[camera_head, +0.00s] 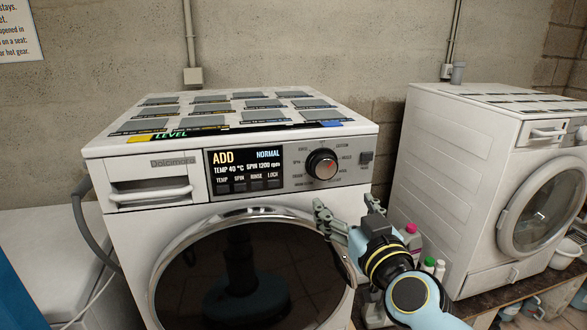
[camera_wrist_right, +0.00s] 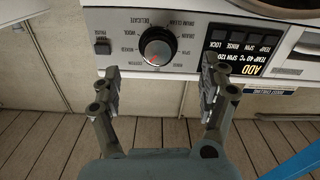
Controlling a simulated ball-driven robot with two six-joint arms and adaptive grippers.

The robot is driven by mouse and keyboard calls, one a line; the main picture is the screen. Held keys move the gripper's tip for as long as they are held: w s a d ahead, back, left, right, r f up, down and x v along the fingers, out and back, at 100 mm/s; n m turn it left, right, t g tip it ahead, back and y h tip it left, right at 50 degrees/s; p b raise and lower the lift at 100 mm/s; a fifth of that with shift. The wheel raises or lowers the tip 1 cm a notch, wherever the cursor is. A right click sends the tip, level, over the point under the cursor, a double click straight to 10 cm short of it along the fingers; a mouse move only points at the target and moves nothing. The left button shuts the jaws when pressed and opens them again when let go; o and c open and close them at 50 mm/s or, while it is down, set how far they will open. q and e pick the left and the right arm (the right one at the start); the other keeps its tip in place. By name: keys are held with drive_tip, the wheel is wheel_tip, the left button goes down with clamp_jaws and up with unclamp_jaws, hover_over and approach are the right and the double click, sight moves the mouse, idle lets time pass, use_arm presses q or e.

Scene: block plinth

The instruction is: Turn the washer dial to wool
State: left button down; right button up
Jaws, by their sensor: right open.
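The washer (camera_head: 140,235) stands in the middle of the head view with its round glass door below the panel. Its dial (camera_head: 322,164) is a black knob with a silver rim and a red mark, with small labels around it. The dial also shows in the right wrist view (camera_wrist_right: 158,47), where the wool label is near its left side and the red mark is at its lower left. The display (camera_head: 243,170) reads ADD, NORMAL, 40 °C, 1200 rpm. My right gripper (camera_head: 346,205) is open and empty, below and apart from the dial. My left gripper is out of view.
A small button (camera_head: 367,157) is right of the dial, and the detergent drawer (camera_head: 150,190) is at the panel's left. A second washer (camera_head: 470,160) stands at the right. Bottles (camera_head: 429,265) stand between the machines. The space before the dial is clear.

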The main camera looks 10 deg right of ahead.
sight(326, 170)
drive_tip(key=w, duration=0.3)
drive_tip(key=w+r, duration=0.1)
drive_tip(key=w, duration=0.3)
drive_tip(key=w+r, duration=0.1)
drive_tip(key=w, duration=0.3)
drive_tip(key=shift+w+a+r, duration=0.1)
drive_tip(key=shift+w+r, duration=0.05)
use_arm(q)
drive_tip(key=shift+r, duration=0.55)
use_arm(e)
drive_tip(key=c, duration=1.2)
